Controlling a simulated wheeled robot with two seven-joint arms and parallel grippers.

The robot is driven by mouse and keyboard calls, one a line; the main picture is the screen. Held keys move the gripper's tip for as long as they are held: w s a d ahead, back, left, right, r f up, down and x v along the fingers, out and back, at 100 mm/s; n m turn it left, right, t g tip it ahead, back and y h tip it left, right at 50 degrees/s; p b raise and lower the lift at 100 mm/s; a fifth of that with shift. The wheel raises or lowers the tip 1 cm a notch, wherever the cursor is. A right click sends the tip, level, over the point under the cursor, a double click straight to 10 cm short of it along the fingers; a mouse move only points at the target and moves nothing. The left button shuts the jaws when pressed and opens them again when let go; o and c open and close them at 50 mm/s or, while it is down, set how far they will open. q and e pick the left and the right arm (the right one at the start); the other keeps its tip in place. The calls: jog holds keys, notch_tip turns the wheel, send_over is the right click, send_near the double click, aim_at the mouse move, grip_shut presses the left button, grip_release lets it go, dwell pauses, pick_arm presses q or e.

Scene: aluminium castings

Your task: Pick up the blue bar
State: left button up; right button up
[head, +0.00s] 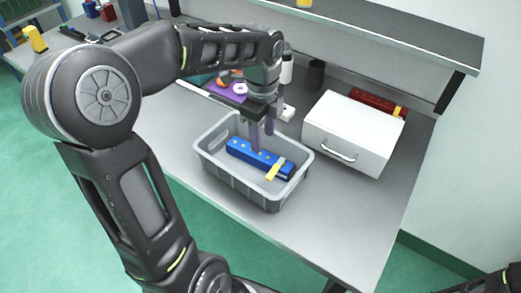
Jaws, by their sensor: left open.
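The blue bar (246,152) lies in a grey bin (272,203) on the workbench. It has light dots along its top and a yellow piece (275,169) at its right end. My left gripper (262,143) points down into the bin over the middle of the bar. Its jaws are open, with the fingers close to the bar; I cannot tell whether they touch it. The gripper hides part of the bar and the bin's far wall. My right gripper is not in view; only a dark arm part shows at the lower right corner.
A white box with a handle (350,133) stands right of the bin, with a red item (372,99) behind it. A dark cup (315,74) and a white bottle (287,68) stand behind. A shelf (400,40) overhangs the back. The bench's front right is clear.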

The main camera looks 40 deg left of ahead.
aim_at(260, 154)
pick_arm(q)
jog(key=shift+s+a, duration=0.1)
jog(key=shift+a, duration=0.35)
jog(key=shift+d, duration=0.1)
jog(key=shift+f, duration=0.1)
jog(key=shift+f, duration=1.25)
jog(key=shift+f+p, duration=0.7)
jog(key=shift+f, duration=1.9)
